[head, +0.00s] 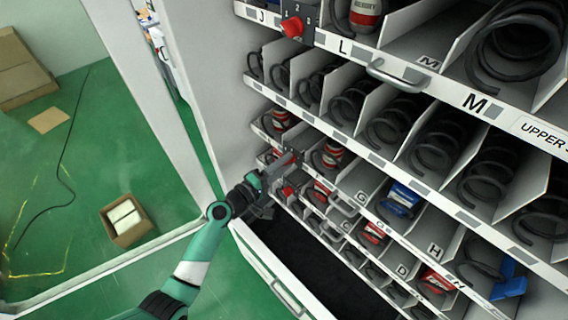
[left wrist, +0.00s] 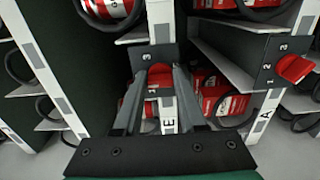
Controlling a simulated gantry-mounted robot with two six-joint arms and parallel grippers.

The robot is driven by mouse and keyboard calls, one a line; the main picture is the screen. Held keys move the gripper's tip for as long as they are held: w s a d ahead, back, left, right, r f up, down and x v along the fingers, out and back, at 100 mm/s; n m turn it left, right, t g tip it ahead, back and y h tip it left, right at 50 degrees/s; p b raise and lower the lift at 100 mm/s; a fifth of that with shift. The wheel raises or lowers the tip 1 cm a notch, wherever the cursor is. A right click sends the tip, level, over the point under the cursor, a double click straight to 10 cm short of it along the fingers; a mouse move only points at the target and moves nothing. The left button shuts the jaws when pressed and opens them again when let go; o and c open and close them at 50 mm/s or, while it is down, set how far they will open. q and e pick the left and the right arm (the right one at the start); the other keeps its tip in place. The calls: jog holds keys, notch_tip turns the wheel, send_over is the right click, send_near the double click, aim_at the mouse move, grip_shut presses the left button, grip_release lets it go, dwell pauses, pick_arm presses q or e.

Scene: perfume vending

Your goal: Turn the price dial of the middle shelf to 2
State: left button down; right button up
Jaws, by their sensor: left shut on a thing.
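My left gripper (head: 284,163) reaches in from the left to the front edge of the middle shelf. In the left wrist view its two fingers (left wrist: 160,82) are closed around the red knob of the middle price dial (left wrist: 160,71). The knob sits on a dark plate (left wrist: 143,54) with white digits; a 3 shows, and the other digits are partly covered by the fingers. I cannot tell which digit the knob points to. In the head view the gripper mostly hides this dial. My right gripper is in neither view.
Another red dial (head: 292,27) is on the upper shelf and one (head: 288,191) on the lower shelf, close below my gripper. Shelf handles (head: 397,75) stick out. A cardboard box (head: 126,219) stands on the green floor at left.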

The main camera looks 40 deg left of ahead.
pick_arm(q)
jog(key=shift+c, duration=2.4)
grip_release()
jog(key=s, duration=1.1)
jog(key=shift+s+a, duration=0.15)
jog(key=shift+s, duration=0.15)
